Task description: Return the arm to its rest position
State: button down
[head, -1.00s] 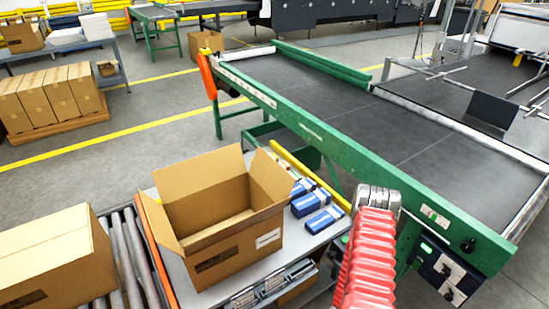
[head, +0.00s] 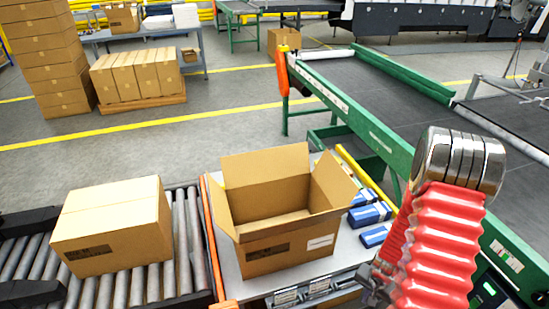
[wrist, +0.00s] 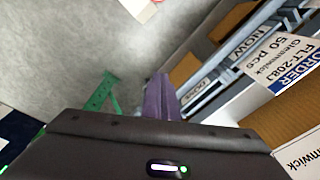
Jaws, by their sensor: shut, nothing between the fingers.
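My arm, in a red ribbed sleeve (head: 437,245) with a shiny metal joint at its top, stands at the right of the head view. In the wrist view my gripper (wrist: 161,84) shows as purple fingers closed together beyond a dark housing. Nothing is between them. Below it are grey floor, a green frame part and, to the right, the edge of a packing bench with labels. The fingers touch nothing that I can see.
An open cardboard box (head: 275,215) stands on a grey bench beside blue cartons (head: 370,215). A closed box (head: 113,225) sits on the roller conveyor (head: 190,235) at left. A green-framed belt conveyor (head: 375,135) runs behind my arm. Open floor lies beyond the bench.

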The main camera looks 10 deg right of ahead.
jog(key=s+a+r+n+t, duration=0.1)
jog(key=a+r, duration=0.6)
jog(key=r, duration=0.7)
jog(key=s+a+r+n+t, duration=0.2)
jog(key=s+a+r+n, duration=0.2)
jog(key=a+r, duration=0.4)
jog(key=s+a+r+n+t, duration=0.1)
jog(key=s+a+r+n, duration=0.2)
jog(key=r, duration=1.8)
jog(key=a+n, duration=0.2)
jog(key=a, duration=0.2)
jog(key=shift+a+r+t, duration=0.25)
jog(key=shift+r+t, duration=0.05)
jog(key=shift+r, duration=0.05)
